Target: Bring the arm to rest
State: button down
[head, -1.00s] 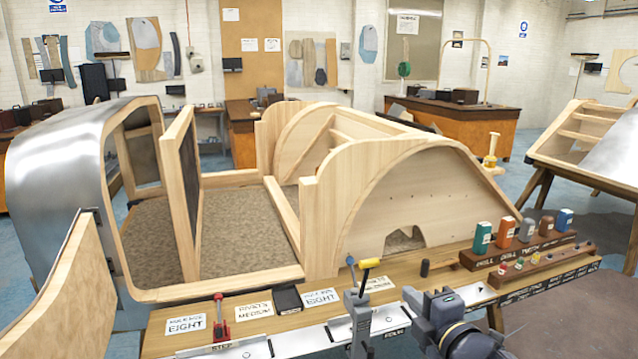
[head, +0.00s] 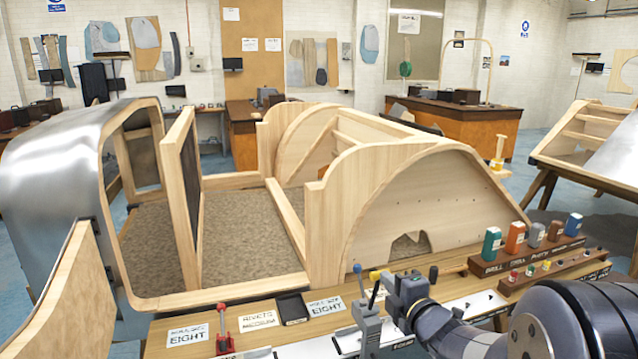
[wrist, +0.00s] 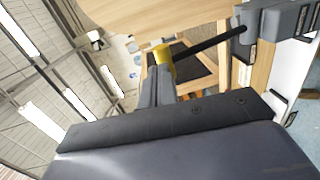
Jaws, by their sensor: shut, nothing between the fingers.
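My gripper (head: 387,280) is over the front edge of the bench in the head view, pointing left. Its grey fingers (wrist: 158,88) are together and empty in the wrist view. A lever with a yellow knob (head: 375,275) and a black rod stands just left of the fingertips, on a grey bench tool (head: 366,322). In the wrist view the yellow knob (wrist: 163,55) appears right at the fingertips; I cannot tell whether they touch. My arm comes in from the lower right corner.
The wooden bench (head: 450,288) holds a red clamp (head: 222,325), label cards and a rack of coloured containers (head: 515,240). The large wooden body frame (head: 420,200) stands close behind. Open air lies above the bench at right.

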jog(key=f+v, duration=0.1)
jog(key=v, duration=1.4)
jog(key=shift+d, duration=0.1)
